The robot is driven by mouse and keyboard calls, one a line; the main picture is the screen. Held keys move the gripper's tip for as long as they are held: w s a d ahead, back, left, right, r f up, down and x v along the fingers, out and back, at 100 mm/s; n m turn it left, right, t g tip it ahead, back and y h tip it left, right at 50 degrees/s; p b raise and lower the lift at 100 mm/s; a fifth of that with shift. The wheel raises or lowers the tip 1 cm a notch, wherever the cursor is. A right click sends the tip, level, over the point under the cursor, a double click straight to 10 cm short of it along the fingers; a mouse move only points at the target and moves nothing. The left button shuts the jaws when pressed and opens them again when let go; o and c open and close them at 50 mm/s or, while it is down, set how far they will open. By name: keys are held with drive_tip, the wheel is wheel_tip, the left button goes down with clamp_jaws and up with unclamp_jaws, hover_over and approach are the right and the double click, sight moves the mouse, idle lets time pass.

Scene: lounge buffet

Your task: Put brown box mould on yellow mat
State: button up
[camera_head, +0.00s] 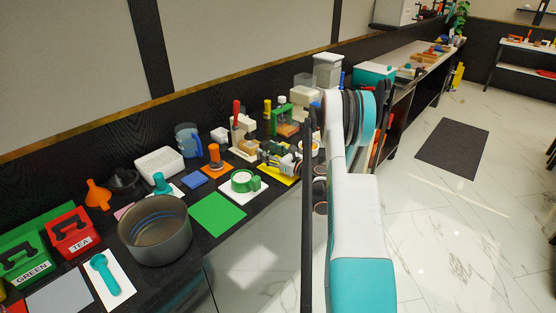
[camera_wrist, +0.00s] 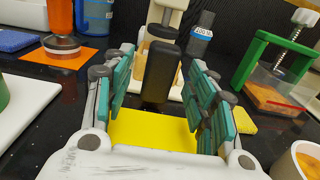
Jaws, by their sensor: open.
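My gripper (camera_wrist: 162,62) is open, its teal-padded fingers spread above the yellow mat (camera_wrist: 150,132). In the head view the mat (camera_head: 290,179) shows partly under my gripper (camera_head: 278,157). A dark upright block or handle (camera_wrist: 160,72) shows between the fingers, apart from both; I cannot tell if it stands on the mat. A brown block in a clear box (camera_wrist: 275,95), which may be the brown box mould, sits under the green screw press (camera_wrist: 252,62) at right. It is outside my gripper. The press also shows in the head view (camera_head: 283,117).
A cream stand (camera_wrist: 171,12) and a labelled dark bottle (camera_wrist: 201,35) are close behind the fingers. A grey pot (camera_head: 155,231) and green mat (camera_head: 217,214) are nearer on the counter.

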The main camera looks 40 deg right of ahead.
drive_tip(key=shift+w+a, duration=0.1)
drive_tip(key=shift+w, duration=1.1)
drive_tip(key=shift+c, duration=0.6)
clamp_jaws()
drive_tip(key=shift+r, duration=0.45)
